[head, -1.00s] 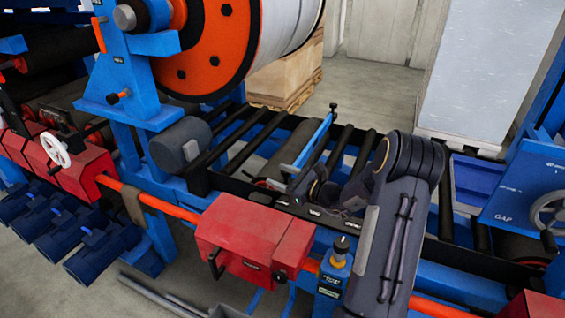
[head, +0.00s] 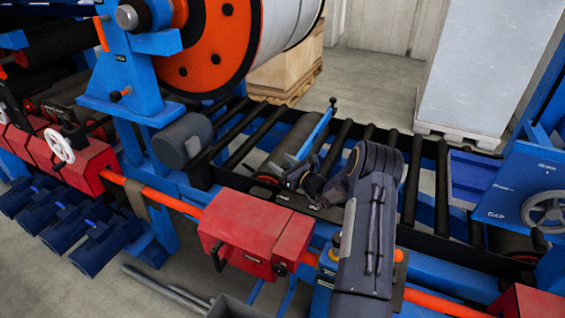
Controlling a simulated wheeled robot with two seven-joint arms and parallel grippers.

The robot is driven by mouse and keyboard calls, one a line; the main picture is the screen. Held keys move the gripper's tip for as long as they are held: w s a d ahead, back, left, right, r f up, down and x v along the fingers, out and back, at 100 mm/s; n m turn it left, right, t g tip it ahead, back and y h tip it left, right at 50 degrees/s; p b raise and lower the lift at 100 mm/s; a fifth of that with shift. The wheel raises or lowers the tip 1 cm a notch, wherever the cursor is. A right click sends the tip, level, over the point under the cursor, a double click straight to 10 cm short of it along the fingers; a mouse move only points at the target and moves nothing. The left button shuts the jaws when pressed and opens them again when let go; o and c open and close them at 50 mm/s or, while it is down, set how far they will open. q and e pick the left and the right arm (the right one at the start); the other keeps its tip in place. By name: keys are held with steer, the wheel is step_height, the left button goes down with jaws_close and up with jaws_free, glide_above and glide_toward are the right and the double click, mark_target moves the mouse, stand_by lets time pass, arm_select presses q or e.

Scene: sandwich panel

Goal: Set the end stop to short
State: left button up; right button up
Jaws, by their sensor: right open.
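The end stop appears to be the thin blue bar (head: 316,132) that lies across the black rollers, with a black knob (head: 333,103) at its far end. My right arm comes in from the bottom right. My right gripper (head: 291,178) is open at the near end of the bar, low over the conveyor's near rail. The gripper and wrist partly hide the bar's near end, and I cannot tell whether the fingers touch it. No label for short is readable. My left gripper is not in view.
The roller conveyor (head: 412,190) runs left to right. A large orange-flanged reel (head: 215,50) stands at upper left. A blue panel with a handwheel (head: 545,212) is at right.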

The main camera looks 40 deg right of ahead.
jaws_close()
steer(key=shift+s+d+f, duration=0.1)
steer(key=shift+s+d, duration=0.1)
steer(key=shift+s, duration=0.15)
steer(key=s+d+b, duration=0.3)
steer(key=s+d, duration=0.2)
steer(key=s, duration=0.6)
steer(key=s+d+b, duration=0.4)
steer(key=s+d, duration=0.2)
steer(key=s, duration=0.5)
steer(key=shift+d, duration=0.15)
steer(key=shift+c, duration=1.5)
jaws_free()
steer(key=o, duration=0.3)
steer(key=shift+s+d, duration=0.1)
steer(key=shift+s, duration=0.05)
